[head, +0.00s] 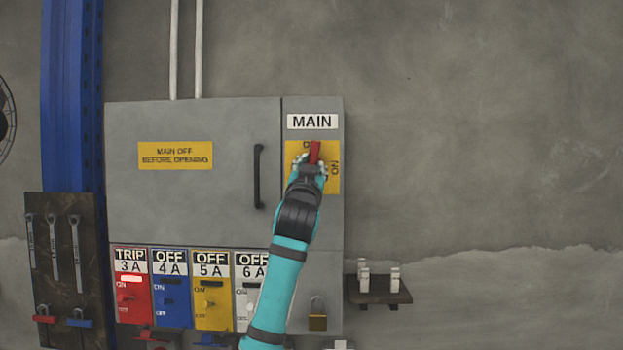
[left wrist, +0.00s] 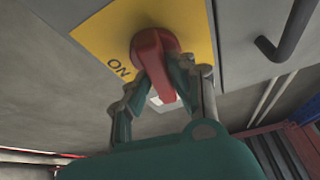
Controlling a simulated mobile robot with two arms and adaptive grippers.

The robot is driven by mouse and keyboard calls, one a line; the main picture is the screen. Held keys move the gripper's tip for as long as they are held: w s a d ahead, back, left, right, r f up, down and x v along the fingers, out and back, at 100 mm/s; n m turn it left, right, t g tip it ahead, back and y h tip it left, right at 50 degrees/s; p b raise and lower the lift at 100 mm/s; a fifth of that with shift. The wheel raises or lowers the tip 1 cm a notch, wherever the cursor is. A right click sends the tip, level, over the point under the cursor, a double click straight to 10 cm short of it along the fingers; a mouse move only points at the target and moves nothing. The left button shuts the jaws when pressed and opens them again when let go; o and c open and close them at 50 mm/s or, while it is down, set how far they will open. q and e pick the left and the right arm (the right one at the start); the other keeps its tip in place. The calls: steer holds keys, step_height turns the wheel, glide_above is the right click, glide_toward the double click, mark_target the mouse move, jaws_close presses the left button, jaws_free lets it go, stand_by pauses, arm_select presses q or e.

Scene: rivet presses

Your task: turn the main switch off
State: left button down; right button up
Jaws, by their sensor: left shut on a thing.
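The main switch has a red handle (head: 316,151) on a yellow plate (head: 331,182) under the MAIN label (head: 312,121). In the head view the handle stands nearly upright, its top end over lettering that it partly hides; the ON marking is to its right. My left gripper (head: 310,168) is at the plate, shut on the handle. In the left wrist view the red handle (left wrist: 153,62) lies between the two fingers of my left gripper (left wrist: 172,85), and ON shows on the yellow plate (left wrist: 106,40). My right gripper is out of view.
The grey cabinet door (head: 190,205) with a black pull handle (head: 258,177) is left of the switch. Below are several breakers, including a red one (head: 133,307), and a padlock (head: 318,318). A small shelf (head: 380,292) is at lower right. The wall right of the switch is bare.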

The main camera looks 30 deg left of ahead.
arm_select(q)
steer(key=shift+w+f+n+g+y+b, duration=0.15)
steer(key=shift+n+g+y+b, duration=0.4)
steer(key=shift+n, duration=0.85)
steer(key=shift+y, duration=0.25)
steer(key=c, duration=1.2)
jaws_free()
steer(key=shift+o, duration=0.2)
steer(key=shift+s, duration=0.25)
steer(key=v, duration=1.1)
steer(key=shift+s+d+f, duration=0.25)
